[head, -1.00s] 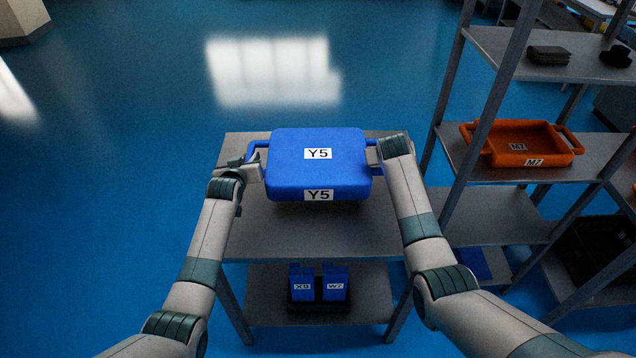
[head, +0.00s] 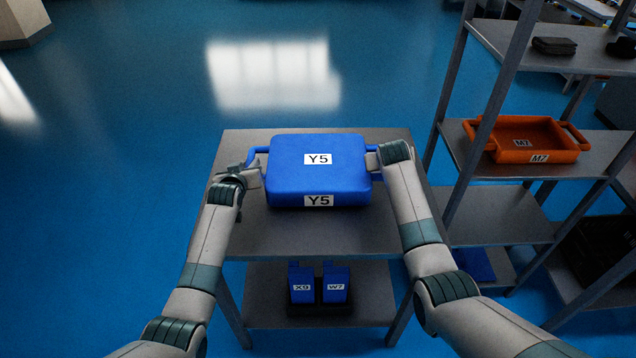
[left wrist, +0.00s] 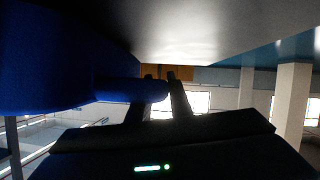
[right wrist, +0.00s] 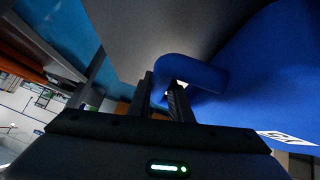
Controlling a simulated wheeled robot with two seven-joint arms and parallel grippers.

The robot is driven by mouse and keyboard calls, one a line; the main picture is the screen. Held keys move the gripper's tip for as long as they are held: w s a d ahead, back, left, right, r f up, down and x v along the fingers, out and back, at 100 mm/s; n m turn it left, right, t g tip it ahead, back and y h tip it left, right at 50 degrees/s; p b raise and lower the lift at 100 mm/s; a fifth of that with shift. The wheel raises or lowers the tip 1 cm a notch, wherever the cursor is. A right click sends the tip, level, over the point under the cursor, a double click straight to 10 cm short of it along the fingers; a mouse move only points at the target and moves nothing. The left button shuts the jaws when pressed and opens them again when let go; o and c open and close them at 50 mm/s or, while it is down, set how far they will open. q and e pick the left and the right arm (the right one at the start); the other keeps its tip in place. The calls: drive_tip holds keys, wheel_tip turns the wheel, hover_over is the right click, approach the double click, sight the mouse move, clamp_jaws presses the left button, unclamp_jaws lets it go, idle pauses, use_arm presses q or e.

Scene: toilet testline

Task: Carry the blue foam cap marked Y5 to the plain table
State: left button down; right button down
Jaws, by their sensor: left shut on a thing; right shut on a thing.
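The blue foam cap marked Y5 (head: 318,182) is level at the top of a plain grey table (head: 300,235), label side up. I cannot tell whether it rests on the top or hangs just above it. My left gripper (head: 252,168) is shut on its left handle, which shows between the fingers in the left wrist view (left wrist: 135,90). My right gripper (head: 376,160) is shut on the right handle, seen in the right wrist view (right wrist: 190,72). The right fingers are partly hidden by the wrist in the head view.
Blue pieces marked X9 (head: 302,286) and W7 (head: 336,286) stand in a dark holder on the table's lower shelf. A grey rack (head: 500,200) stands close on the right, with an orange tray marked M7 (head: 530,143). The floor at left is clear.

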use_arm(q)
drive_tip(key=shift+d+f, duration=0.1)
drive_tip(key=shift+f, duration=0.25)
use_arm(e)
drive_tip(key=shift+a+f, duration=0.1)
drive_tip(key=shift+f, duration=0.25)
use_arm(q)
drive_tip(key=c, duration=1.6)
unclamp_jaws()
drive_tip(key=shift+r, duration=0.1)
use_arm(e)
drive_tip(key=c, duration=1.6)
unclamp_jaws()
drive_tip(key=shift+r, duration=0.1)
use_arm(q)
drive_tip(key=shift+s, duration=0.15)
drive_tip(key=shift+v, duration=5.9)
use_arm(e)
drive_tip(key=shift+s+r, duration=0.1)
drive_tip(key=shift+v, duration=5.85)
